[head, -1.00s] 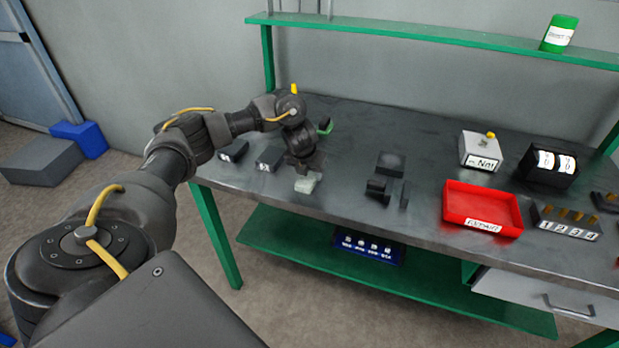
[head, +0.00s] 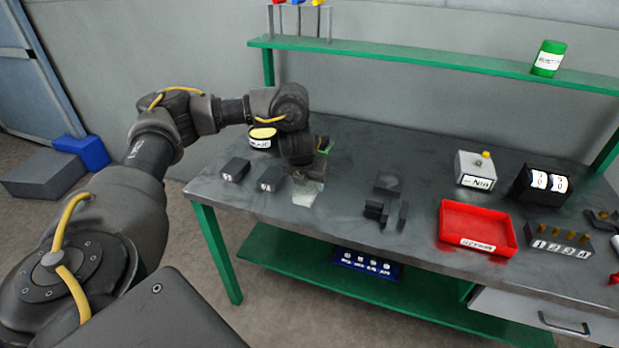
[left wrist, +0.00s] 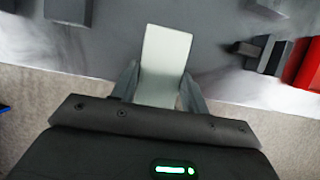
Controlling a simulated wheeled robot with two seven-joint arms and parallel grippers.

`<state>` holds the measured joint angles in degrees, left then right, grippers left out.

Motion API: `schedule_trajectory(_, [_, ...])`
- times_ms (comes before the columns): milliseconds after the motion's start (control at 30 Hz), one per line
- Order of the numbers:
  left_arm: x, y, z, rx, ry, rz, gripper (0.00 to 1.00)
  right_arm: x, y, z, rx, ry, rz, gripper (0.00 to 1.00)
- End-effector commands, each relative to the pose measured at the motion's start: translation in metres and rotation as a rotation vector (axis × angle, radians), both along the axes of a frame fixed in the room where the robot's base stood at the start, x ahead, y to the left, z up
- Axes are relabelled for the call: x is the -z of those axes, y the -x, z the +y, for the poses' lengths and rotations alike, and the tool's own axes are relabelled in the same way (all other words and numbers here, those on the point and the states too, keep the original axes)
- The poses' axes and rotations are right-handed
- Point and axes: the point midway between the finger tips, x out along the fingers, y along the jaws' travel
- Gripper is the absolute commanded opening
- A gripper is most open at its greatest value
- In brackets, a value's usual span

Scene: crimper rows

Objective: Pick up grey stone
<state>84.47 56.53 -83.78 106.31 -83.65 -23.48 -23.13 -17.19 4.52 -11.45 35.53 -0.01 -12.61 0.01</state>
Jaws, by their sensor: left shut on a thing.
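The grey stone (head: 307,192) is a pale grey block near the front left edge of the workbench. My left gripper (head: 303,182) points down at it and is shut on it. In the left wrist view the stone (left wrist: 166,55) stands out between the two fingers of the left gripper (left wrist: 158,88), with a finger against each side. I cannot tell whether the stone touches the bench top. My right gripper is not in view.
Two black labelled blocks (head: 234,170) lie left of the gripper. Dark blocks (head: 377,210) lie to its right, then a red tray (head: 478,250). A white box (head: 475,172) and a black counter box (head: 541,188) stand farther right. A green shelf (head: 430,66) runs above the bench.

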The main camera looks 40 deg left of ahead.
Motion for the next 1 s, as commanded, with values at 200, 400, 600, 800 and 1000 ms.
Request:
schedule_trajectory(200, [-0.021,0.035,-0.028,0.008,-0.002,0.000,0.12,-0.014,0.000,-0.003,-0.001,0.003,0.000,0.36])
schedule_trajectory(400, [-0.028,0.052,-0.042,0.004,-0.001,0.001,0.12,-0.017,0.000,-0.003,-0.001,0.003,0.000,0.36])
schedule_trajectory(600, [-0.029,0.057,-0.045,0.000,0.000,0.002,0.12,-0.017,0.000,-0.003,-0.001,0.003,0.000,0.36])
schedule_trajectory(800, [-0.029,0.056,-0.045,-0.001,0.000,0.002,0.44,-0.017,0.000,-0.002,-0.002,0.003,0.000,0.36])
schedule_trajectory(1000, [-0.029,0.056,-0.045,-0.001,0.000,0.001,0.24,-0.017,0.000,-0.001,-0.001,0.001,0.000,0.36])
